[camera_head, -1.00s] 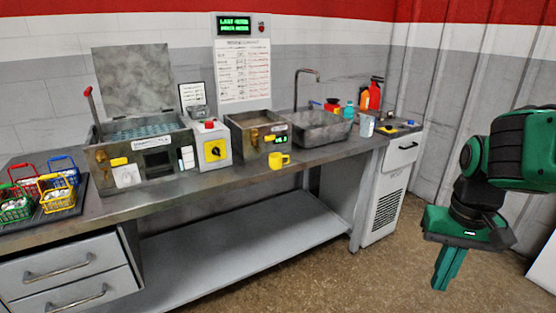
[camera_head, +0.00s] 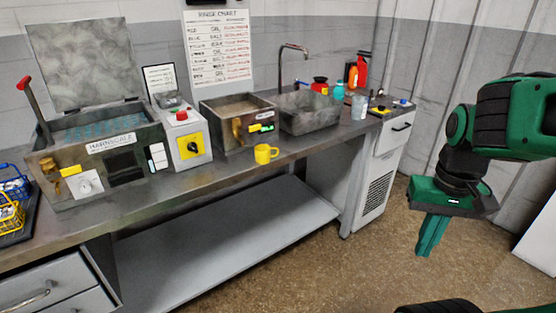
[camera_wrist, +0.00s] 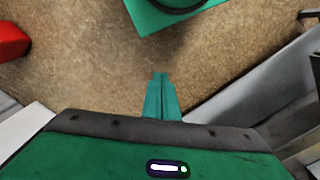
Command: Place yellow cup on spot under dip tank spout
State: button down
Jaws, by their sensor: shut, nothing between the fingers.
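The yellow cup (camera_head: 265,154) stands upright on the bench near its front edge, handle to the right. It is in front of a small open metal tank (camera_head: 222,131) and slightly right of its brass spout (camera_head: 237,128). A larger metal tank (camera_head: 98,158) with an open lid and its own brass tap (camera_head: 50,170) stands to the left. No marked spot is clear to see. My gripper (camera_head: 426,252) is shut and empty, pointing down over the floor right of the bench and well apart from the cup. Its closed fingers show in the wrist view (camera_wrist: 160,80).
A control box (camera_head: 183,142) with a red button stands between the tanks. A sink (camera_head: 310,112) with a tall faucet is right of the small tank. Yellow and blue baskets (camera_head: 10,215) are at the far left. The floor before the bench is clear.

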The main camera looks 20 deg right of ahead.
jog(key=w+f+n, duration=0.1)
jog(key=w+f, duration=0.2)
jog(key=w, duration=0.2)
jog(key=m+t+y, duration=0.7)
jog(key=t+y, duration=0.1)
jog(key=t, duration=0.8)
send_near(267, 154)
jog(key=w+d+f, duration=0.1)
jog(key=w+d, duration=0.2)
jog(key=w, duration=0.2)
jog(key=w+a, duration=0.2)
jog(key=a, duration=0.1)
jog(key=shift+f+m, duration=0.25)
jog(key=shift+m, duration=0.05)
jog(key=shift+w+a, duration=0.1)
jog(key=shift+a, duration=0.25)
